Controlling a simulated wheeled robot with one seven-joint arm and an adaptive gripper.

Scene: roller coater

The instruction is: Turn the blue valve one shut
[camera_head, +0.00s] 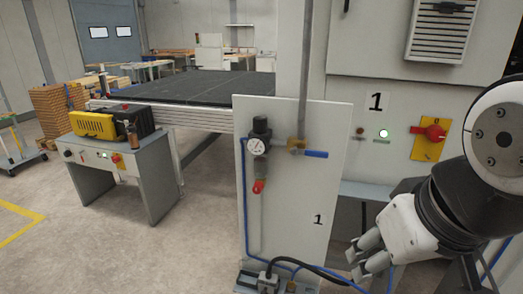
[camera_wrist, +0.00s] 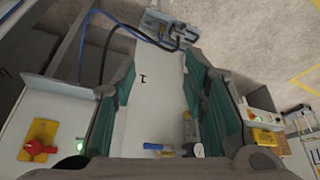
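The blue valve one has a brass body (camera_head: 297,145) and a blue lever (camera_head: 315,154) on the upper part of a white panel marked 1. In the head view the lever points right, roughly level, square to the vertical pipe above. The blue lever also shows in the wrist view (camera_wrist: 158,147), low in the middle, apart from both fingers. My gripper (camera_head: 364,256) is at the lower right of the head view, below and right of the lever. In the wrist view its two fingers (camera_wrist: 160,68) are spread, with nothing between them.
A pressure gauge (camera_head: 255,146) is left of the valve, with a red-tipped part (camera_head: 259,186) below. A red switch on a yellow plate (camera_head: 432,134) and a green light (camera_head: 383,133) are on the machine at right. Hoses and a fitting (camera_head: 268,282) lie at the panel's foot.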

